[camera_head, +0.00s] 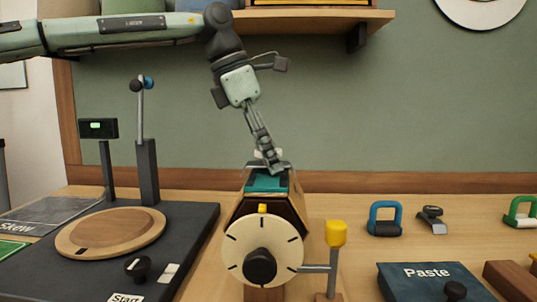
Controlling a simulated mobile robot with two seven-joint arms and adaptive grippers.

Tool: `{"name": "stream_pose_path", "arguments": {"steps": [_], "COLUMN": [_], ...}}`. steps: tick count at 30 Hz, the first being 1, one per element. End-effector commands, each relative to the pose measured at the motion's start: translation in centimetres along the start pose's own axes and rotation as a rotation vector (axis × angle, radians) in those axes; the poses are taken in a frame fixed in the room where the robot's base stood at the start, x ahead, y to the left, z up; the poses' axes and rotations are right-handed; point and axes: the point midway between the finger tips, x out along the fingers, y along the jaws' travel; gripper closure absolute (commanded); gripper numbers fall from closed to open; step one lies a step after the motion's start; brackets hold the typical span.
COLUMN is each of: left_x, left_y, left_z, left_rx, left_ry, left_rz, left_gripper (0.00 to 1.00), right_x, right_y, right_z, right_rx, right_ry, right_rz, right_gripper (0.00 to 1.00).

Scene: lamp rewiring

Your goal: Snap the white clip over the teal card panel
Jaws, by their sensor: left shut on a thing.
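The teal card panel (262,184) lies on top of a dark, wood-sided lamp part behind the round cream dial, near the middle of the head view. My left gripper (273,166) reaches down from above to the far edge of the panel. It is shut on a small pale piece, which looks like the white clip (259,154). Most of the clip is hidden by the fingers, and I cannot tell whether it touches the panel. My right gripper is out of view.
The cream dial (238,251) with a black knob stands in front, with a yellow-topped post (336,234) beside it. A wooden disc (110,233) on a dark base is at left. Blue (384,217) and green clamps and a Paste block (428,284) are at right.

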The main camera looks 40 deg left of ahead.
Motion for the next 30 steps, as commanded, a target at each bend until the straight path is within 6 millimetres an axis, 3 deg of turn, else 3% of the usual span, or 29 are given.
{"name": "stream_pose_path", "arguments": {"steps": [30], "left_x": [-0.05], "left_y": [-0.03], "left_z": [0.23], "left_rx": [0.000], "left_ry": [0.000], "left_rz": [0.000], "left_gripper": [0.85], "right_x": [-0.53], "right_y": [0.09], "right_z": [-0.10], "right_rx": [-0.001], "right_ry": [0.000], "right_rz": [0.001], "right_gripper": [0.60]}}
